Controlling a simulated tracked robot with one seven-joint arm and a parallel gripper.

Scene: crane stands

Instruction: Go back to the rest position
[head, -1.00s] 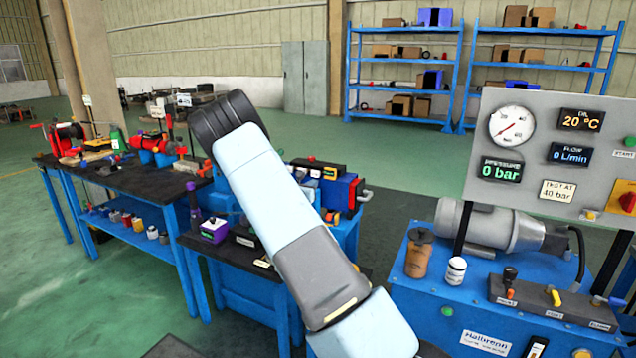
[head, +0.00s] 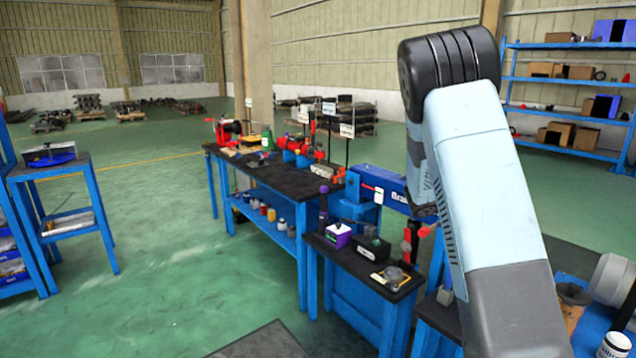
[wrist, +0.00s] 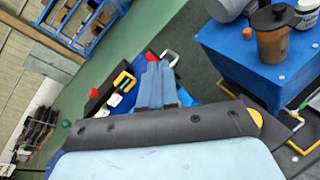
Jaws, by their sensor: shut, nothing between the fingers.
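My gripper shows in neither view. In the head view my arm rises from the bottom right, with a light blue and grey link and a black ribbed joint at its top, leaning slightly left. The arm's far end is hidden or out of the frame. In the wrist view a light blue part of my own arm with a dark bolted band fills the bottom. Beyond it the wrist view shows the blue pump bench with a brown jar (wrist: 272,35).
Left of my arm stands a low bench (head: 355,268) with a purple box (head: 338,236) and a black box (head: 371,250). A longer bench (head: 268,177) lies behind it. A blue stand (head: 52,170) is at the far left. Open green floor lies between. A white bottle (head: 613,348) is at bottom right.

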